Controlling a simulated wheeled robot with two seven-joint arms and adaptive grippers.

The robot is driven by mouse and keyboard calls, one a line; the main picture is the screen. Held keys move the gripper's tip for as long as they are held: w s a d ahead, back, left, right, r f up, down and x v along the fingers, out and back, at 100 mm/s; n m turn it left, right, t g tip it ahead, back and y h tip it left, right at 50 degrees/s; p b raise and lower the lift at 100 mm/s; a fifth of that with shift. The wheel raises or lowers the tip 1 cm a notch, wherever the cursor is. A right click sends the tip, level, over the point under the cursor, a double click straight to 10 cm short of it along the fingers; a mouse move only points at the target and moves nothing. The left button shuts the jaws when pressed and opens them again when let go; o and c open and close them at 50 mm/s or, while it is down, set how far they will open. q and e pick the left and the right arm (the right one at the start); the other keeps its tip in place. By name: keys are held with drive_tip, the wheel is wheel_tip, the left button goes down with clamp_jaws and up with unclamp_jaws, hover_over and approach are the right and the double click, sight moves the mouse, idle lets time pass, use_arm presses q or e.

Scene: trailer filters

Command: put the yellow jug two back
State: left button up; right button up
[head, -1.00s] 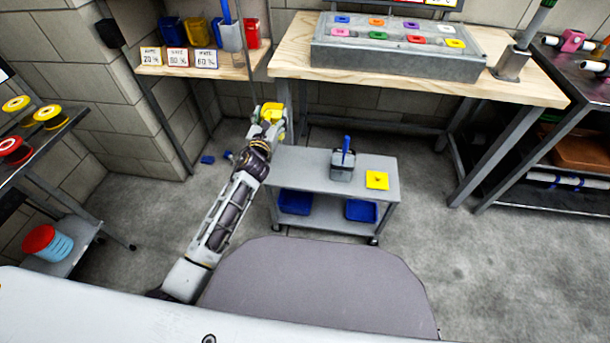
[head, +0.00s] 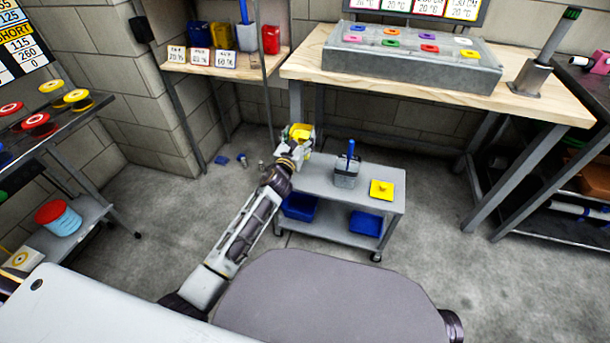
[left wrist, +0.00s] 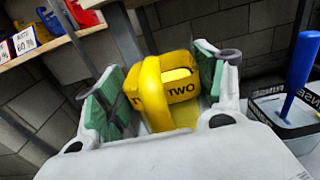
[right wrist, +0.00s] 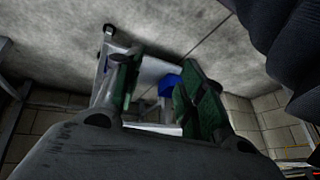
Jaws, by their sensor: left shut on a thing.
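The yellow jug (head: 300,131), marked TWO in the left wrist view (left wrist: 180,88), is between the fingers of my left gripper (head: 296,142). The left gripper is shut on it and holds it by the far left corner of the grey cart (head: 330,179). The jug's handle faces the left wrist camera. My right gripper (right wrist: 155,100) is open and empty; the head view does not show its fingers. A wooden wall shelf (head: 220,69) at the back left bears a blue jug (head: 199,34), another yellow jug (head: 224,36) and a red jug (head: 270,40).
A rinse container (head: 346,174) with a blue-handled tool and a yellow square (head: 382,189) stand on the cart, blue bins (head: 366,223) below. White cards (head: 201,58) line the shelf front. A workbench (head: 430,88) is behind. Small items (head: 222,160) lie on the floor.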

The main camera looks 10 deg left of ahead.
idle(0.4)
use_arm(q)
drive_tip(key=shift+f+b, duration=1.5)
drive_tip(key=shift+f, duration=0.95)
drive_tip(key=shift+f+b, duration=0.3)
drive_tip(key=shift+f, duration=0.3)
use_arm(e)
wheel_tip(320, 180, down, 6)
drive_tip(key=a+t+y, duration=0.1)
drive_tip(key=shift+w+f+m, duration=0.15)
drive_tip(key=shift+f+m, duration=0.1)
drive_tip(key=shift+m, duration=0.05)
drive_tip(key=shift+a, duration=0.1)
use_arm(q)
drive_tip(key=shift+f+b, duration=0.7)
drive_tip(key=shift+f, duration=0.45)
drive_tip(key=shift+f+b, duration=0.35)
drive_tip(key=shift+f, duration=0.35)
use_arm(e)
drive_tip(key=shift+w+a+f+t, duration=0.1)
drive_tip(key=shift+a+f+t, duration=0.05)
drive_tip(key=shift+f, duration=0.35)
drive_tip(key=shift+a+f+t, duration=0.1)
drive_tip(key=shift+f+t, duration=0.05)
drive_tip(key=shift+f, duration=0.3)
use_arm(q)
drive_tip(key=shift+f, duration=0.15)
use_arm(e)
drive_tip(key=shift+f, duration=0.1)
